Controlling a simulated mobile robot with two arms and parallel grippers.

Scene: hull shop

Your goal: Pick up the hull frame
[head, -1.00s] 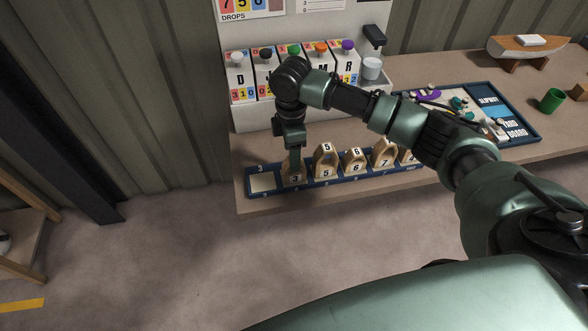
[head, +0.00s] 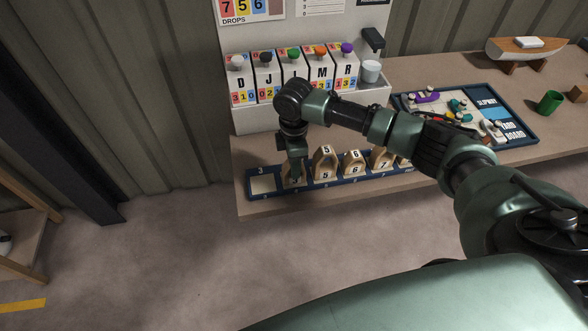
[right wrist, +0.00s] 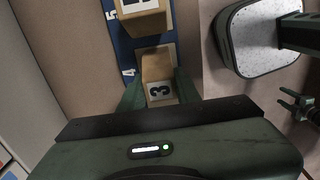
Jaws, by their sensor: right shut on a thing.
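More hull frames, such as the 5 (head: 324,162) and 6 (head: 353,164), stand close to the right. An empty slot (head: 263,184) is at left. Behind are lettered boxes (head: 240,80); the yard board (head: 515,118) lies right.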

